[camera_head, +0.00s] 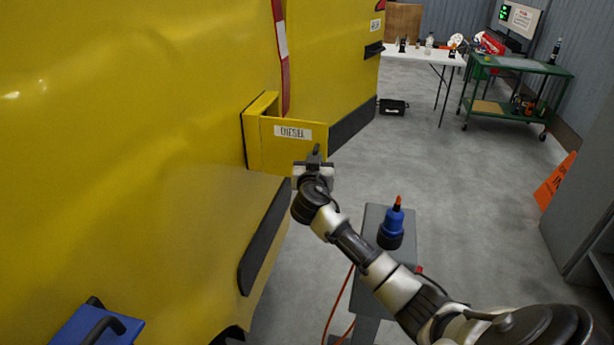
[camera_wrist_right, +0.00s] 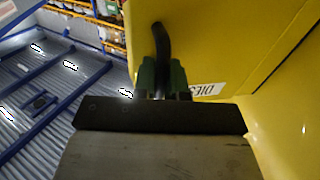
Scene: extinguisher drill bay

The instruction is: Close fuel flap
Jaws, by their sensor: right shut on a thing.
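The yellow fuel flap (camera_head: 285,158) with a "DIESEL" label stands swung open from the side of the yellow vehicle (camera_head: 150,150). A yellow frame shows behind its left edge. My right gripper (camera_head: 316,163) is at the flap's free right edge and is shut on a dark handle there. In the right wrist view the right gripper (camera_wrist_right: 164,80) has its fingers closed around the curved black flap handle (camera_wrist_right: 161,42), beside the flap and its partly seen label (camera_wrist_right: 207,90). My left gripper is not in view.
A grey stand (camera_head: 372,290) with a blue and orange device (camera_head: 392,223) is below my right arm. A blue item (camera_head: 95,325) is at the lower left. An orange sign (camera_head: 555,182) and a green cart (camera_head: 515,90) are at the right. The grey floor between is clear.

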